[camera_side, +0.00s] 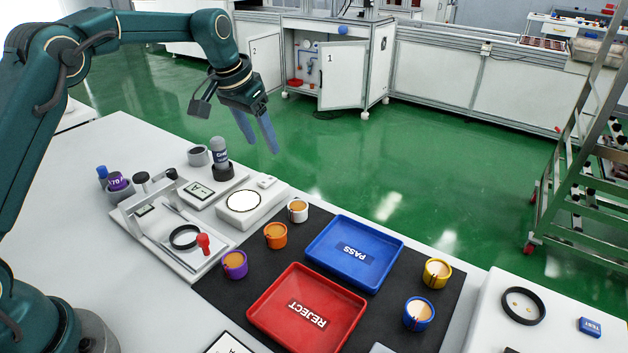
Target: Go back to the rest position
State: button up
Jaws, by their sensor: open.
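My gripper (258,134) is open and empty, with its two blue-grey fingers pointing down. It hangs in the air beyond the back edge of the white table, above and to the right of the grey bottle (220,152). No object is between the fingers. My arm reaches across the upper left, well above the table.
A blue PASS tray (318,232) and a red REJECT tray (270,312) lie on a black mat (372,310). Around them stand purple (235,266), orange (275,236), white (298,212), yellow (436,274) and blue (418,314) cups. A white fixture (150,244) stands left.

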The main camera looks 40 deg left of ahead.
jog(key=s+d+r+t, duration=0.1)
jog(key=s+d+r, duration=0.3)
jog(key=r, duration=0.5)
jog(key=s+d+r+t, duration=0.2)
jog(key=s+r, duration=0.1)
jog(key=s, duration=1)
jog(key=s+f+g, duration=0.1)
jog(key=s+f, duration=0.7)
jog(key=s, duration=0.2)
jog(key=shift+s+d+f, duration=0.15)
jog(key=shift+s+f, duration=0.05)
jog(key=shift+s, duration=0.05)
